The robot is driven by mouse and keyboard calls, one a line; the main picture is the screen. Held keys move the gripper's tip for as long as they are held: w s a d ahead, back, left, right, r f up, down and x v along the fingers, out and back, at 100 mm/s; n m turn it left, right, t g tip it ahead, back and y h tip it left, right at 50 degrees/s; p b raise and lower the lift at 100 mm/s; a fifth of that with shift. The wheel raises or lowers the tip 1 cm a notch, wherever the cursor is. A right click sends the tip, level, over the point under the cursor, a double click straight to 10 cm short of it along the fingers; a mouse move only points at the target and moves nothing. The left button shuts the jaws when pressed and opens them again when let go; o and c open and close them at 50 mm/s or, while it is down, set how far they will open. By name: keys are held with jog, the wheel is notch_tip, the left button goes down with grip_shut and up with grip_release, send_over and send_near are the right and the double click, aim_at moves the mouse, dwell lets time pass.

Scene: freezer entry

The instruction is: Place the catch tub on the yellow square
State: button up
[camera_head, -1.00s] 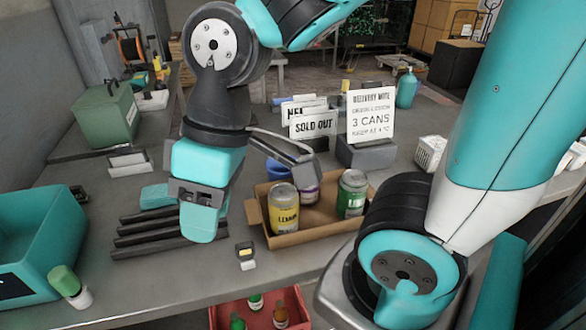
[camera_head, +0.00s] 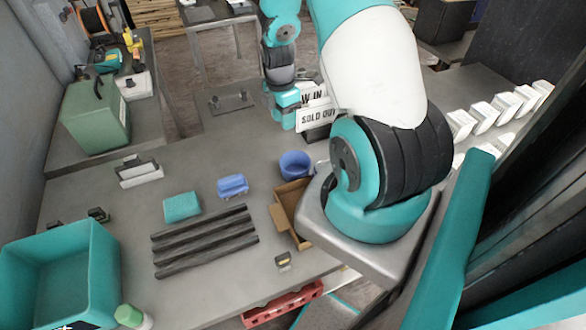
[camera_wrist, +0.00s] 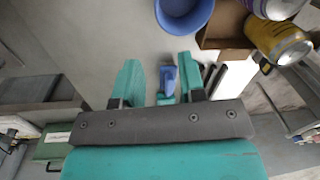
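A round blue tub (camera_head: 295,165), probably the catch tub, stands on the grey counter beside the cardboard box. It also shows at the top of the wrist view (camera_wrist: 185,12), cut by the frame edge. My gripper (camera_head: 284,118) is beyond the tub, near the white signs. In the wrist view my gripper (camera_wrist: 157,75) has its two teal fingers apart with nothing held between them. The tub is outside the fingers. No yellow square can be made out in these frames.
The cardboard box (camera_head: 281,222) is partly hidden by my arm; its cans (camera_wrist: 278,40) show in the wrist view. A blue object (camera_head: 232,186), a teal block (camera_head: 182,207) and dark ribbed bars (camera_head: 205,240) lie left of it. A teal bin (camera_head: 104,262) stands front left.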

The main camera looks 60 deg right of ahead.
jog(key=b, duration=0.7)
send_near(289, 167)
jog(key=shift+a+f, duration=0.1)
jog(key=shift+f, duration=0.15)
jog(key=f+b, duration=0.1)
jog(key=f, duration=0.1)
jog(key=f+b, duration=0.3)
jog(key=f, duration=0.1)
jog(key=shift+s, duration=0.25)
jog(key=shift+r, duration=0.1)
grip_shut()
